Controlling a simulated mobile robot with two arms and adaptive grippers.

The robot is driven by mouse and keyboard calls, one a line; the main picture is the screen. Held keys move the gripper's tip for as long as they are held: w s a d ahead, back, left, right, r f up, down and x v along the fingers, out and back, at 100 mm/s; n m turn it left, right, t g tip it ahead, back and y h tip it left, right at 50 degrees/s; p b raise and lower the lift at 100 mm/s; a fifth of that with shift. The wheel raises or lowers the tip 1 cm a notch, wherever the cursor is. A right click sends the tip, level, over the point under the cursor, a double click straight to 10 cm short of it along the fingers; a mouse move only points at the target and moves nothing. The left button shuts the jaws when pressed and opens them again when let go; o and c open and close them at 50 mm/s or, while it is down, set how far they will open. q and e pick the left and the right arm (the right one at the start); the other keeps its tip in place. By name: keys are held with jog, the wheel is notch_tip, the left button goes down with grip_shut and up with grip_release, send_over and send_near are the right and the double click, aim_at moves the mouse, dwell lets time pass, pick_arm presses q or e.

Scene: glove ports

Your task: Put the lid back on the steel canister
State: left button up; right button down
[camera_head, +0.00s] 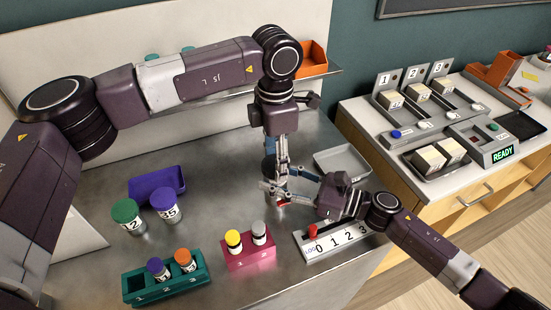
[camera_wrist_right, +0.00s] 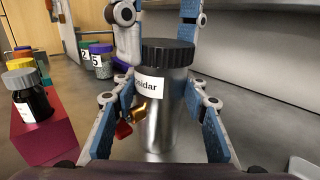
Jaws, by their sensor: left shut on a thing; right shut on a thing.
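The steel canister (camera_wrist_right: 165,115) stands upright in the right wrist view, with a white label ending in "sidar". A black ribbed lid (camera_wrist_right: 167,53) is at its mouth and looks level; whether it is fully seated I cannot tell. My left gripper (camera_wrist_right: 160,35) comes down from above, shut on the lid with a finger at each side. My right gripper (camera_wrist_right: 160,110) is shut on the canister's body, one finger on each side. A red and gold piece (camera_wrist_right: 132,120) shows beside the canister's left side. In the head view, the left gripper (camera_head: 279,170) and right gripper (camera_head: 288,188) largely hide the canister.
A magenta rack (camera_head: 250,260) with two vials, a teal rack (camera_head: 170,290), and a numbered strip (camera_head: 335,243) with a red peg lie in front. Green-capped (camera_head: 126,215) and purple-capped (camera_head: 165,205) jars and a purple tray (camera_head: 150,183) are left. A grey tray (camera_head: 343,160) is behind right.

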pick_arm(q)
jog(key=m, duration=0.3)
jog(key=shift+m, duration=0.4)
jog(key=m, duration=0.4)
jog(key=shift+m, duration=0.4)
jog(key=o, duration=1.4)
jog(key=shift+c, duration=0.2)
jog(key=shift+r, duration=0.1)
notch_tip(320, 180, up, 12)
pick_arm(e)
jog(key=c, duration=1.1)
grip_release()
